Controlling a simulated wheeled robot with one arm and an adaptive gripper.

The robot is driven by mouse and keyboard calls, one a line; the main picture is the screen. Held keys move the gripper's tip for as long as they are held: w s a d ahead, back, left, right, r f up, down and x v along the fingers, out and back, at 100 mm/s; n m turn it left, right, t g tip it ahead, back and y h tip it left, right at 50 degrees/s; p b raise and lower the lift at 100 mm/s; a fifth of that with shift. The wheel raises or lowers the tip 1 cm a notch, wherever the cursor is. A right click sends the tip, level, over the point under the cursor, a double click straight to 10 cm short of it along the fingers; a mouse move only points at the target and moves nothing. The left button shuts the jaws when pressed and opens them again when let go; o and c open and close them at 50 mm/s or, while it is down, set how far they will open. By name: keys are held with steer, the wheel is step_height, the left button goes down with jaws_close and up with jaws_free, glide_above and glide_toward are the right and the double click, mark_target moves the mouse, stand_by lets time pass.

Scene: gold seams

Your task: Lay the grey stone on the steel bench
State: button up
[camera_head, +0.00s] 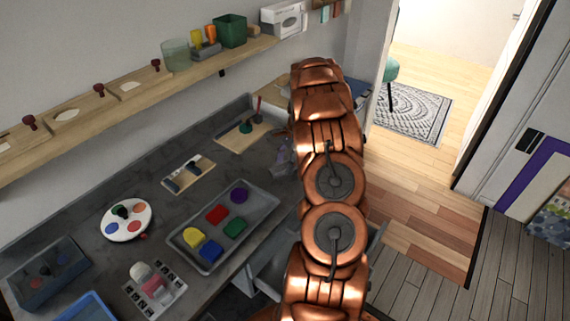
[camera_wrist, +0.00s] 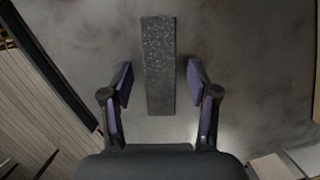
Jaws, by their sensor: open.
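The grey stone (camera_wrist: 158,65) is a long, dark, speckled bar. In the wrist view it appears to lie flat on the grey steel bench (camera_wrist: 255,75), with its length running away from my palm. My gripper (camera_wrist: 160,72) is open, with one purple-padded finger on each side of the stone's near half. Gaps show between both fingers and the stone, so nothing is held. In the head view the bench (camera_head: 230,170) runs along the wall, and I cannot make out the stone there; my copper arm covers part of the bench's right end.
A tray (camera_head: 194,268) of coloured pieces, a white palette (camera_head: 127,229) and small boards (camera_head: 187,163) occupy the bench's left and middle. A wall shelf (camera_head: 105,115) runs above. The bench edge and floor (camera_wrist: 35,110) show at left in the wrist view.

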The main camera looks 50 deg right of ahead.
steer(key=b+v, duration=0.3)
steer(key=v, duration=0.8)
steer(key=shift+r, duration=0.3)
steer(key=s+a+r+n+g, duration=0.1)
steer(key=s+a+r+n, duration=0.15)
steer(key=a, duration=0.65)
steer(key=s+a+r+n+h, duration=0.1)
steer(key=a+r+n, duration=0.25)
steer(key=a, duration=0.65)
steer(key=s+a+r+n+g, duration=0.1)
steer(key=a+r+n, duration=0.25)
steer(key=a, duration=0.55)
steer(key=s+a+f+n+h, duration=0.1)
steer(key=s+a+f+n, duration=0.1)
steer(key=s+a+n, duration=0.4)
steer(key=s+a+f+n+h, duration=0.1)
steer(key=s+a+n, duration=0.5)
steer(key=s, duration=1.1)
steer(key=a+f, duration=0.1)
steer(key=a, duration=0.2)
steer(key=shift+a+g, duration=0.2)
steer(key=shift+g, duration=0.2)
steer(key=shift+f, duration=0.1)
